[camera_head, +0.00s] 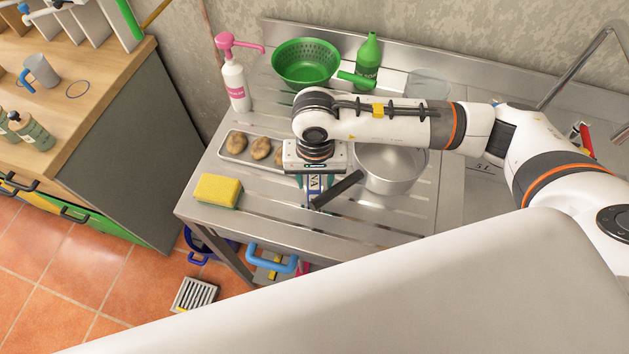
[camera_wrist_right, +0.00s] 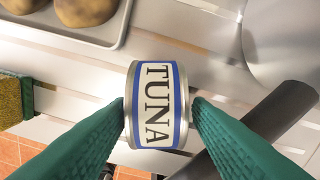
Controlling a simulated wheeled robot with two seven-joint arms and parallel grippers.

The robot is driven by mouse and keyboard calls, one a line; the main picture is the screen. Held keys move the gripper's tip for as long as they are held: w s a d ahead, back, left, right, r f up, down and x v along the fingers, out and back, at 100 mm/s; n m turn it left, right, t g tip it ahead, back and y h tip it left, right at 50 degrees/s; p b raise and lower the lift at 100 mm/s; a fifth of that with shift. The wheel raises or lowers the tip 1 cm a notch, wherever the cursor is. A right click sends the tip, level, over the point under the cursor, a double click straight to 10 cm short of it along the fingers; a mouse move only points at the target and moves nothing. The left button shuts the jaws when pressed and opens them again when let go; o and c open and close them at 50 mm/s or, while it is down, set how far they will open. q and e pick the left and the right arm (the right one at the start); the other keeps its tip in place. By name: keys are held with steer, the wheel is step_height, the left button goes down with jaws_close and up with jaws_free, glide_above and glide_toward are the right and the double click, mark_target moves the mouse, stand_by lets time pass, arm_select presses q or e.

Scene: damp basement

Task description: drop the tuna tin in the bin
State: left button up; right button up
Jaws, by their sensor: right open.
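The tuna tin (camera_wrist_right: 157,112) has a white label with blue bands and the word TUNA. It lies on the steel drainboard (camera_head: 290,218), and its label also shows below the wrist in the head view (camera_head: 315,184). My right gripper (camera_wrist_right: 158,108) is open, with its green fingers on either side of the tin. I cannot tell whether the fingers touch it. My left gripper is not in view. No bin can be made out for sure; a blue container (camera_head: 198,246) and a blue handle (camera_head: 272,258) show below the drainboard edge.
A saucepan (camera_head: 385,172) stands right of the tin, its dark handle (camera_head: 337,190) close beside it. A potato tray (camera_head: 236,157) and a yellow sponge (camera_head: 218,190) are to the left. A green colander (camera_head: 306,62), green bottle (camera_head: 368,58) and pump bottle (camera_head: 235,82) stand behind.

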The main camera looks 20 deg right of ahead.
mark_target(314, 179)
steer(key=shift+a+f+p, duration=0.1)
steer(key=shift+f+p, duration=0.2)
steer(key=shift+f, duration=1.25)
steer(key=shift+c, duration=0.5)
steer(key=c, duration=0.8)
steer(key=shift+w+a+r, duration=0.1)
steer(key=shift+c, duration=0.2)
